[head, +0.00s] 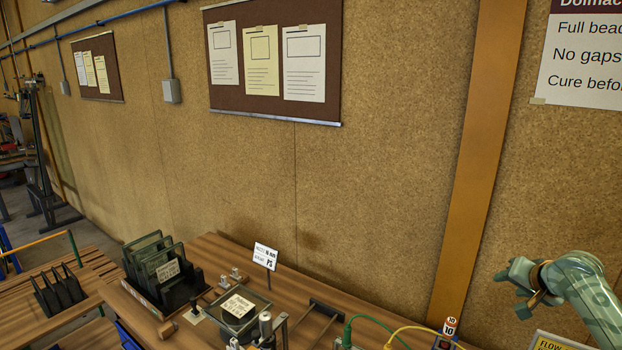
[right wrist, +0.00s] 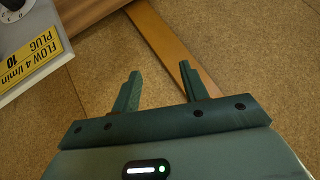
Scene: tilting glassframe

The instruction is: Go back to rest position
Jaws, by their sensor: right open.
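My right gripper (head: 520,287) is raised at the right of the head view, in front of the cork-coloured wall and above the bench. In the right wrist view my right gripper (right wrist: 158,88) shows two green fingers standing apart with nothing between them. Behind the fingers are the wall and an orange-brown post (right wrist: 172,50). My left gripper does not show in either view.
The wooden bench (head: 215,250) carries a rack of dark glass panes (head: 150,262), a labelled glass plate (head: 238,308), and green and yellow hoses (head: 405,330). A yellow-labelled flow box (head: 550,341) sits below my right gripper; it also shows in the right wrist view (right wrist: 35,65).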

